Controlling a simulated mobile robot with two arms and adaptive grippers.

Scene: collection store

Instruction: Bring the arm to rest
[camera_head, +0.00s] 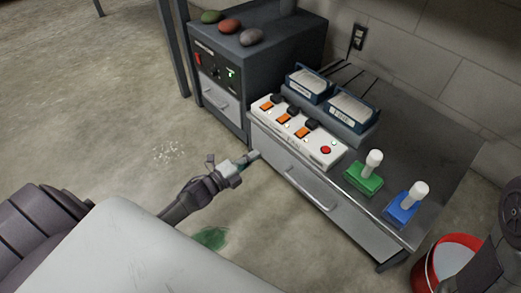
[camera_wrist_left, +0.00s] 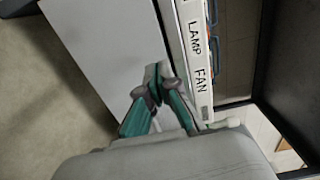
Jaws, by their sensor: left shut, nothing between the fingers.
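My left gripper (camera_head: 250,157) is shut and empty in the head view. It hangs in front of the grey cabinet, near the upper left end of the drawer (camera_head: 308,190) and its handle. In the left wrist view the fingertips (camera_wrist_left: 157,75) are together, with the pale drawer front (camera_wrist_left: 105,50) beyond them. I cannot tell whether the tips touch the cabinet. The white switch panel (camera_head: 297,132) lies on the cabinet top; the wrist view shows its edge (camera_wrist_left: 199,70) lettered "LAMP" and "FAN". A dark part of my right arm (camera_head: 495,240) shows at the right edge; its gripper is not visible.
A green block (camera_head: 364,180) and a blue block (camera_head: 401,209), each with a white knob, stand on the cabinet. Two blue trays (camera_head: 350,106) sit behind the panel. A dark box (camera_head: 250,68) bears three stones. A red bucket (camera_head: 432,272) stands lower right.

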